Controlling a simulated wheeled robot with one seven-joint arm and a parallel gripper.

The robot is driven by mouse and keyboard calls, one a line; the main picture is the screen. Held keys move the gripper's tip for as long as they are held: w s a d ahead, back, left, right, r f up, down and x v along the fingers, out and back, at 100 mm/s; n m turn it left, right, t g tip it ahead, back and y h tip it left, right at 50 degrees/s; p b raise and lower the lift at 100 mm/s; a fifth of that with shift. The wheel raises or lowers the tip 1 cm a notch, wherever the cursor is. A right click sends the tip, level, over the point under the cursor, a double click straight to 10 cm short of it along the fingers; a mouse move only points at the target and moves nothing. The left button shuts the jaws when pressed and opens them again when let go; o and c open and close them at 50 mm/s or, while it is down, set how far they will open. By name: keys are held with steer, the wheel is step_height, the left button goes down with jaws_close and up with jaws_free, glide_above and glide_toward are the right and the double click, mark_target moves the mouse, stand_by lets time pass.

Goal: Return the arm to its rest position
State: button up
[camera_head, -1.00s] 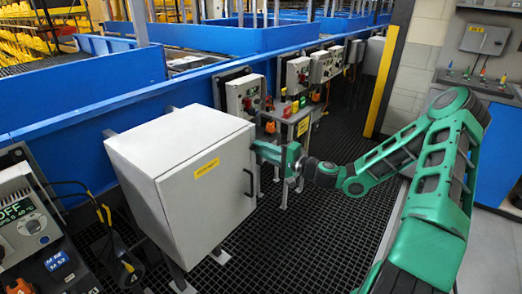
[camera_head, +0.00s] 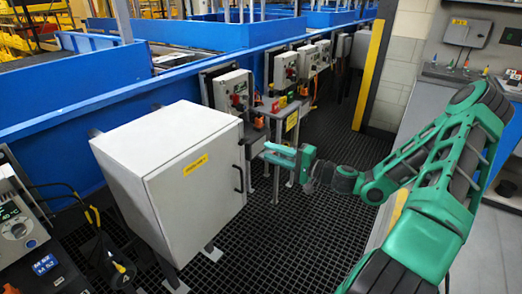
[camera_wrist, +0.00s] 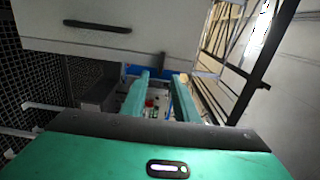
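My green arm (camera_head: 440,205) reaches in from the right side of the head view, bent at a raised elbow. My gripper (camera_head: 272,153) points left, just right of the grey cabinet's upper right edge in the picture. The wrist view shows its two green fingers (camera_wrist: 162,78) apart with nothing held between them; the background shows through the gap. Whether the gripper touches anything cannot be seen clearly, but a gap shows to the cabinet.
The grey cabinet (camera_head: 160,190) has a closed door with a black handle; its pale face also shows in the wrist view (camera_wrist: 110,45). Behind my gripper stands a small metal stand (camera_head: 277,112) with coloured items. Control boxes line the blue conveyor (camera_head: 60,110). Dark grating floor (camera_head: 300,235) is open below.

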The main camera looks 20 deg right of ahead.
steer(key=shift+s+d, duration=0.3)
steer(key=shift+s, duration=0.25)
steer(key=s+a+f+n+g, duration=0.6)
steer(key=s+a+f+g, duration=0.1)
steer(key=s+d+f+n+g+h, duration=0.2)
steer(key=s+g+h, duration=0.1)
steer(key=s+g, duration=0.3)
steer(key=s+d+r+m+g+h, duration=0.1)
steer(key=s+d+r+h, duration=0.2)
steer(key=s+d+r, duration=0.2)
steer(key=s+d+r+m+g+h, duration=0.1)
steer(key=s+d+r, duration=0.4)
steer(key=s+r, duration=0.6)
steer(key=s+m+h, duration=0.1)
steer(key=s+h, duration=0.1)
steer(key=s, duration=0.5)
steer(key=shift+d+r, duration=0.15)
steer(key=shift+r, duration=0.2)
